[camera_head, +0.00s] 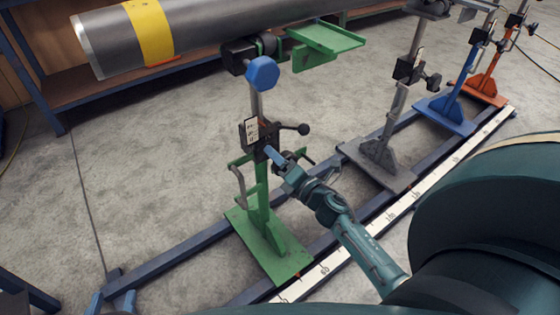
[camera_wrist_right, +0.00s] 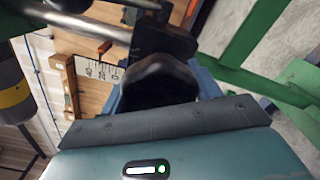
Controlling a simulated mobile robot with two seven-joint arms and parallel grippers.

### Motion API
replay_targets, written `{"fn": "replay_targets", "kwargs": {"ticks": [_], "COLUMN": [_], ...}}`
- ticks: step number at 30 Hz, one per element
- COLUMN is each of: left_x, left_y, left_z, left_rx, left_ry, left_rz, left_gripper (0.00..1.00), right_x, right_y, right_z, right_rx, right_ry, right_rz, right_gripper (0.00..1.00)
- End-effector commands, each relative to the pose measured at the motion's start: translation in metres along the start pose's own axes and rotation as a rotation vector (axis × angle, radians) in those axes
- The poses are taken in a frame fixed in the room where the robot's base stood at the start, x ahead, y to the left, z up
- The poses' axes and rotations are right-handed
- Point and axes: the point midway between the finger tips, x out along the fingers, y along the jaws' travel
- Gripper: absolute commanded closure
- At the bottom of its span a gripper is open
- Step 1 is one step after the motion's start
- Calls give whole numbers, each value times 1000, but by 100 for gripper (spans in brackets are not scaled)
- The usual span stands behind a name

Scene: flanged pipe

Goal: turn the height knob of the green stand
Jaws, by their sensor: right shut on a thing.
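The green stand (camera_head: 258,205) stands on the rail in the middle of the head view, with a grey post, a scale plate (camera_head: 252,130) and a black clamp block. My right gripper (camera_head: 274,154) reaches in from the lower right at the clamp block. In the right wrist view its blue fingers are shut on a black knob (camera_wrist_right: 160,80), one on each side. In the head view the gripper covers much of this knob.
A grey pipe (camera_head: 200,28) with a yellow band lies above the stand. A blue knob (camera_head: 262,72) and a black ball lever (camera_head: 302,129) are close above my right gripper. Grey (camera_head: 380,155), blue (camera_head: 447,112) and orange stands (camera_head: 484,88) stand along the rail to the right.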

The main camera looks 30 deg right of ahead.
Motion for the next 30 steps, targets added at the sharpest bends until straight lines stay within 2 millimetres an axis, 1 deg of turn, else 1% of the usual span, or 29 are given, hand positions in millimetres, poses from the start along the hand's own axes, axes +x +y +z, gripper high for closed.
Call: {"fn": "replay_targets", "kwargs": {"ticks": [15,16,23,30], "left_x": [0,0,0,0], "left_y": [-1,-1,-1,-1], "left_z": [-1,-1,0,0], "left_rx": [4,4,4,4], "left_ry": [6,6,5,5], "left_rz": [-1,-1,-1,-1], "left_gripper": [64,64,64,64], "right_x": [0,0,0,-1], "right_y": [0,0,0,0], "right_z": [0,0,0,0], "right_rx": [-20,-19,-18,-17], "right_ry": [1,1,1,0], "right_rz": [-1,-1,-1,0], "right_gripper": [61,36,17,16]}}
